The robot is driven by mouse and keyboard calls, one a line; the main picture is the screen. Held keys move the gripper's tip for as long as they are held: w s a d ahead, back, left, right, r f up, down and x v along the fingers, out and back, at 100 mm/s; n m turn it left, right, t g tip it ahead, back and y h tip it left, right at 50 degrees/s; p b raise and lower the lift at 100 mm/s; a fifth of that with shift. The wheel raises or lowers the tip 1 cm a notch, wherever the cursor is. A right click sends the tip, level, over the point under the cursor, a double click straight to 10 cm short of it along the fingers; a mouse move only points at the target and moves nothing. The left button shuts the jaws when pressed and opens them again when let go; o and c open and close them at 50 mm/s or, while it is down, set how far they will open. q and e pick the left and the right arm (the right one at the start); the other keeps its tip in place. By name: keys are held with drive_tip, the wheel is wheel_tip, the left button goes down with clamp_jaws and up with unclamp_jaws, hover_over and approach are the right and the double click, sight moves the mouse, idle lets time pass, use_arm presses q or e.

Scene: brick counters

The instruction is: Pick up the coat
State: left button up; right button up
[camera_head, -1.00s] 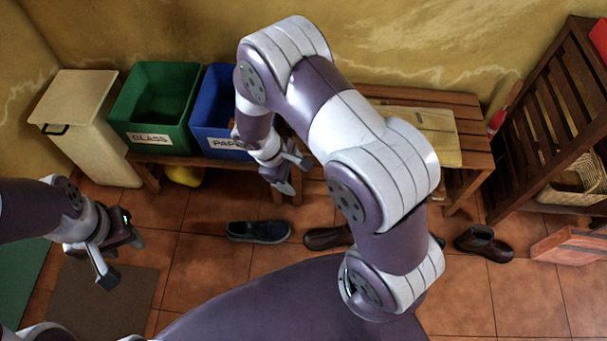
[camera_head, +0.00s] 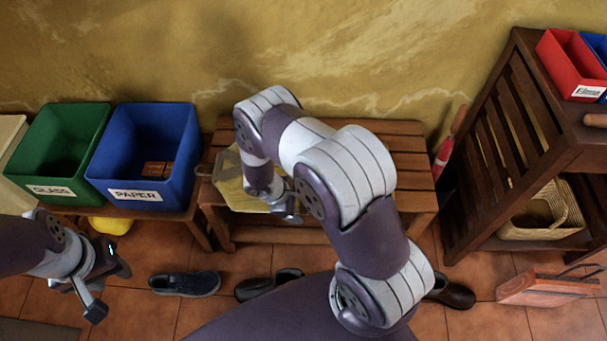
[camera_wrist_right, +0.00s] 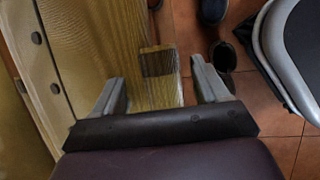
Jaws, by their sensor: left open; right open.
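What looks like the coat (camera_head: 228,180), pale yellow and lying flat, is on the wooden bench (camera_head: 411,168). My right arm hides much of it in the head view. In the right wrist view, a tan surface with dark button-like dots, probably the coat (camera_wrist_right: 48,66), fills the left side. My right gripper (camera_head: 289,212) is open and empty over the bench's front side. Its fingers (camera_wrist_right: 160,88) are spread over wood, with the tan surface to their left. My left gripper (camera_head: 108,287) is open and empty at the lower left, above the floor.
A green GLASS bin (camera_head: 58,150) and blue PAPER bin (camera_head: 143,185) stand left of the coat. Shoes (camera_head: 186,283) lie on the tiles. A slatted shelf (camera_head: 520,105) with a wicker basket (camera_head: 545,212) stands right. A reddish box (camera_head: 548,288) lies on the floor.

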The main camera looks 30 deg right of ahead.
drive_tip(key=shift+r, duration=0.15)
clamp_jaws()
